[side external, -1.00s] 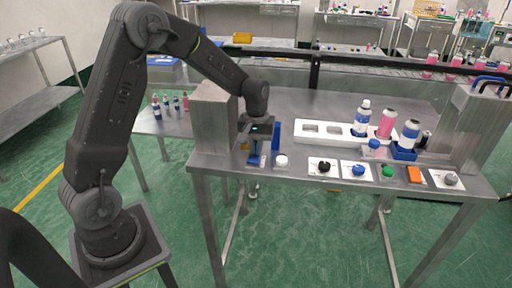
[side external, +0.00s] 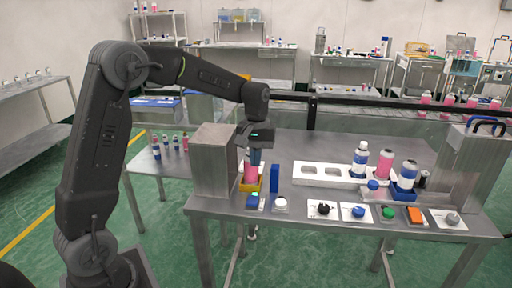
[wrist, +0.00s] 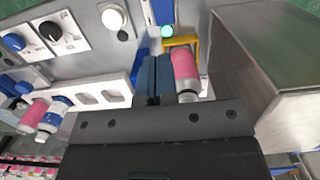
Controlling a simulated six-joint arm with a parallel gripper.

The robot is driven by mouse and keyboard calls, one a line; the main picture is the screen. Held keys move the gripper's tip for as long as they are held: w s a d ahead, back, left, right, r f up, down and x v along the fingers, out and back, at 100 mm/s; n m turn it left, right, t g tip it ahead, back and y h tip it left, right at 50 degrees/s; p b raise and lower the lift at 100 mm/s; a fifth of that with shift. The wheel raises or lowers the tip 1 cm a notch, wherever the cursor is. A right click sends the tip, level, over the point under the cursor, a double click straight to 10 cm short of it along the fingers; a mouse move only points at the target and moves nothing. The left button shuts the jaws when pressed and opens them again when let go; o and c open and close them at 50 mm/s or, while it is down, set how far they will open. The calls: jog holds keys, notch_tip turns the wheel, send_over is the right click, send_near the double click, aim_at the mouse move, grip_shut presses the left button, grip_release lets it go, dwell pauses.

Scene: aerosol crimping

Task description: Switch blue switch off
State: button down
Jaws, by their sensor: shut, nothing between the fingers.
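A blue switch (side external: 252,202) is at the front left of the steel table, on a small plate. In the wrist view its blue part (wrist: 157,12) is at the top centre, with a lit green spot beside it. My gripper (side external: 255,163) is shut and empty, pointing down behind and above the switch, apart from it. In the wrist view the shut fingers (wrist: 153,62) are beside a pink can (wrist: 184,68). That can stands in a yellow holder (side external: 265,184). I cannot tell the switch's lever position.
A steel block (side external: 213,165) stands left of my gripper, and an upright blue block (side external: 275,178) right of it. A white button (side external: 281,204), black knob (side external: 323,209), blue knob (side external: 358,212), green knob (side external: 388,213) and orange switch (side external: 415,215) line the front edge.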

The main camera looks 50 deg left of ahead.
jog(key=shift+w+a+r, duration=0.1)
jog(key=shift+a+r, duration=0.05)
jog(key=shift+r, duration=1.6)
jog(key=s+d+r+m+t+y, duration=0.1)
jog(key=s+d+r+m+t, duration=0.1)
jog(key=s+d+r, duration=0.3)
jog(key=s+d+r+m+t, duration=0.1)
jog(key=s+d+m, duration=0.2)
jog(key=s, duration=0.4)
jog(key=s+d+f+m+t, duration=0.2)
jog(key=s+d+m+t, duration=0.15)
jog(key=s, duration=0.65)
jog(key=n+g+h, duration=0.2)
jog(key=n+g, duration=0.5)
jog(key=n, duration=0.2)
send_over(252, 202)
jog(key=w+a, duration=0.2)
jog(key=a+x, duration=0.1)
jog(key=x, duration=0.3)
jog(key=shift+m, duration=0.25)
jog(key=x, duration=1.3)
jog(key=shift+w+a+f, duration=0.1)
jog(key=shift+a+f, duration=0.1)
jog(key=shift+f, duration=0.25)
